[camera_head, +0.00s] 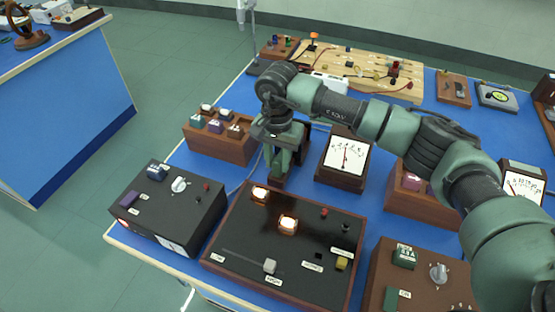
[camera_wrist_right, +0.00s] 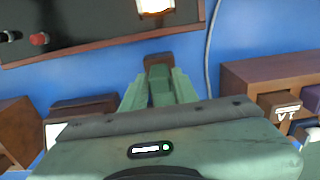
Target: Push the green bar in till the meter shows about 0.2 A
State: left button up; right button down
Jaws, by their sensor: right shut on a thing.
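My right gripper (camera_head: 277,165) points down behind the black-topped box (camera_head: 290,250). In the right wrist view my right gripper (camera_wrist_right: 158,85) is shut on a narrow dark green piece, seemingly the green bar (camera_wrist_right: 160,88). A small brown block (camera_wrist_right: 158,62) shows just beyond the fingertips. How far the bar is in cannot be told. A white-faced dial meter (camera_head: 346,158) in a wooden case stands right of the gripper. Its needle is near upright; its figures are too small to read. My left gripper is not in view.
Two lamps glow on the black-topped box. A wooden rack (camera_head: 220,141) of small blocks stands left of the gripper. A dark box with a knob (camera_head: 168,203) is at front left. A second meter (camera_head: 522,184) stands at far right, beyond my arm.

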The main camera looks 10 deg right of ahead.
dwell(0.7)
jog(key=w+d+b, duration=0.1)
jog(key=w+b, duration=0.1)
jog(key=b, duration=0.1)
jog(key=shift+w+d+f, duration=0.1)
jog(key=shift+w+d, duration=0.2)
jog(key=shift+d, duration=0.05)
jog(key=shift+w, duration=0.15)
jog(key=c, duration=1.2)
grip_release()
jog(key=shift+s, duration=0.2)
notch_tip(320, 180, up, 8)
jog(key=b, duration=0.1)
